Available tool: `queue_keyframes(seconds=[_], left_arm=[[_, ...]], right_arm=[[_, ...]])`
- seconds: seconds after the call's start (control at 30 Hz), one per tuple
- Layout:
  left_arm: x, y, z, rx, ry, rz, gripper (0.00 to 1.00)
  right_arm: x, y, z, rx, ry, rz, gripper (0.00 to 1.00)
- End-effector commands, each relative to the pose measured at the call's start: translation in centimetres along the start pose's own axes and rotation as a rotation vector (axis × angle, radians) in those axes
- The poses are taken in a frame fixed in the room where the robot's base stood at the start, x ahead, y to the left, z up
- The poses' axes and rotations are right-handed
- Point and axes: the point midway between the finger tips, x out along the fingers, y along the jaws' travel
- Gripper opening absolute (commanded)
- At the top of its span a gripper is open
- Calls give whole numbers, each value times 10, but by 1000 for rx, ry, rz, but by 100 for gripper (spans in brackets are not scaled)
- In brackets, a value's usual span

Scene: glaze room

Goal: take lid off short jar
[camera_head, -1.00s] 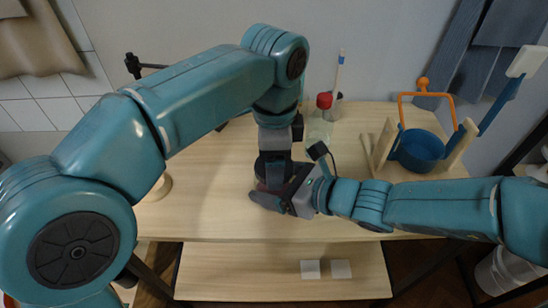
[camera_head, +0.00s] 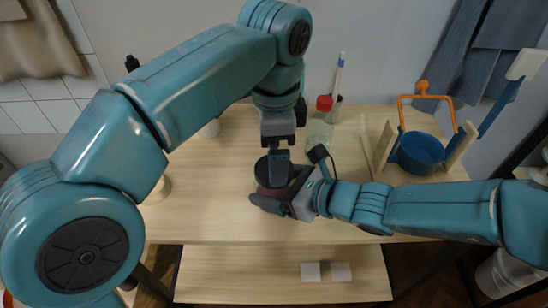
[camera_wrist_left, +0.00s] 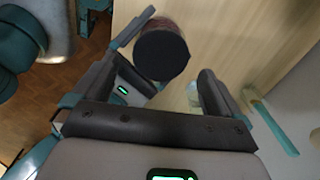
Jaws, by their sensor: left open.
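The short jar (camera_head: 271,191) is dark maroon with a flat black lid (camera_head: 263,170) on top, standing near the middle of the table. The left wrist view shows the lid (camera_wrist_left: 162,56) from above as a black disc. My right gripper (camera_head: 277,190) comes in from the right, its dark fingers on either side of the jar body, shut on it. My left gripper (camera_head: 279,155) points down just above and behind the lid, open and empty. In the left wrist view its fingers stand wide apart and the lid lies beyond them, towards the left finger.
A clear bottle with a red cap (camera_head: 322,122) stands behind the jar, with a brush (camera_head: 340,72) near it. Two white tiles lie on the lower shelf.

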Motion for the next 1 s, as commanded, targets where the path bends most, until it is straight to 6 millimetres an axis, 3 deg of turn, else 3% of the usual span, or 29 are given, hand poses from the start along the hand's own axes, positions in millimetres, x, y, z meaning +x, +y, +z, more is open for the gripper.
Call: queue_keyframes(seconds=[0.27, 0.7, 0.83, 1.0], left_arm=[[-9, 1, 2, 86, -5, 5, 98], [-38, 1, 7, 833, -6, 16, 98], [-43, 0, 3, 885, -2, 1, 98], [-24, 0, 2, 885, -4, 5, 98]], right_arm=[[0, 0, 1, -1, -4, 0, 0], [0, 0, 2, -2, -4, 0, 0], [0, 0, 2, -2, -4, 0, 0], [0, 0, 2, -2, -4, 0, 0]])
